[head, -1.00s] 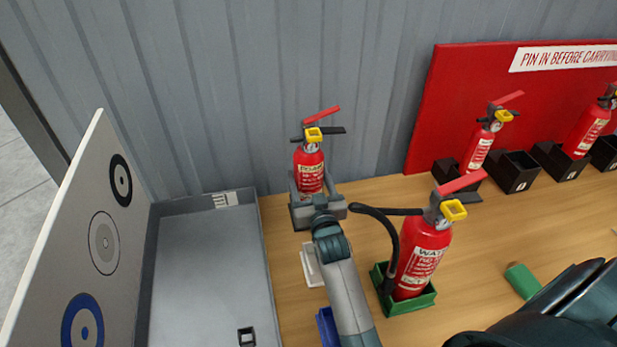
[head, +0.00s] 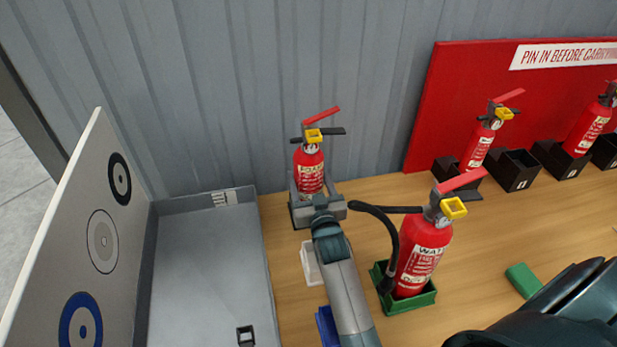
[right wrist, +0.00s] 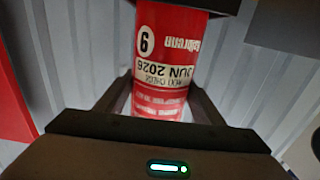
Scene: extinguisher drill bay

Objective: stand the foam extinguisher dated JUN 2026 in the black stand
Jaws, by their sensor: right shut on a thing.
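The foam extinguisher (head: 311,170) is red with a yellow collar and a red lever. It stands upright near the corrugated wall. Its label reads JUN 2026 in the right wrist view (right wrist: 165,72), where it appears upside down. My right gripper (head: 317,190) is shut on its body from the front, with a finger at each side. The black stand (head: 297,220) shows at the extinguisher's foot, partly hidden by my gripper, and its dark edge shows in the right wrist view (right wrist: 222,5). The extinguisher's bottom is hidden inside or behind that edge. My left gripper is out of view.
A water extinguisher (head: 422,255) with a black hose stands in a green stand (head: 410,303), close right of my arm. A grey tray (head: 205,265) and a target board (head: 85,250) are at left. Black holders (head: 513,172) line the red board (head: 465,85).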

